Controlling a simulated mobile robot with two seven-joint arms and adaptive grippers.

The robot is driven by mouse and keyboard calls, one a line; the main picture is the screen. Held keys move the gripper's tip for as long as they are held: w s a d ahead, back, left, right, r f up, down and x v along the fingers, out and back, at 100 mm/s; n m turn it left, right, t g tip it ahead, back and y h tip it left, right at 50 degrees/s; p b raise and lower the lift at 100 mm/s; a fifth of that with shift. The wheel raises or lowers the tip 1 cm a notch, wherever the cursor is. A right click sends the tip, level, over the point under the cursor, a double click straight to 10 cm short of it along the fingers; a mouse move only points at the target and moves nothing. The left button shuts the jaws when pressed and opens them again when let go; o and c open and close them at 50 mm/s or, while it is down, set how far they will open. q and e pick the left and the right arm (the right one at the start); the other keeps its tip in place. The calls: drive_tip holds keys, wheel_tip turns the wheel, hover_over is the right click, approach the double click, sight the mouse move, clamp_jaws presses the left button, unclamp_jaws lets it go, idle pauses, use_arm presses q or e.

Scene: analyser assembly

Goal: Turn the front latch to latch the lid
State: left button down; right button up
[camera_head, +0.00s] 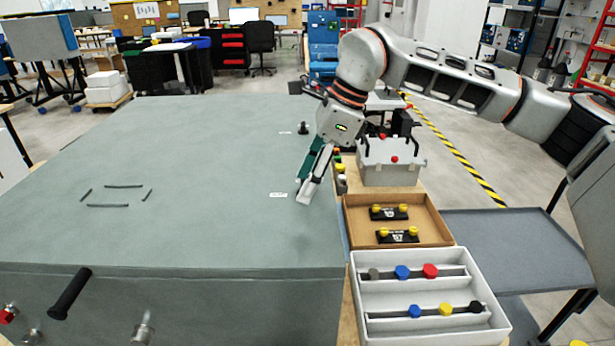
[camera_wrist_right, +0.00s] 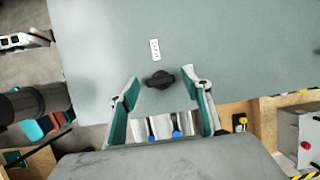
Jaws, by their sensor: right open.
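The large grey-green lid (camera_head: 200,190) fills the left and middle of the head view. A black latch knob (camera_wrist_right: 158,80) stands on it beside a small white label (camera_wrist_right: 155,50) in the wrist view; its grip bar lies roughly across the picture. I take it for the front latch, hidden behind my gripper in the head view. My right gripper (camera_head: 305,193) points down at the lid's right edge. Its open fingers (camera_wrist_right: 160,76) stand on either side of the knob, with gaps visible. The rear latch knob (camera_head: 304,128) stands farther back. My left gripper is out of view.
A white tray (camera_head: 430,326) with coloured knobs and a cardboard box (camera_head: 368,240) with two black parts lie right of the lid. A grey case (camera_head: 390,175) stands behind them. A black handle (camera_head: 70,293) projects from the front. The lid's middle is mostly clear.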

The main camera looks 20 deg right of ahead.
drive_tip(key=shift+c, duration=0.5)
drive_tip(key=c, duration=1)
drive_tip(key=shift+c, duration=0.2)
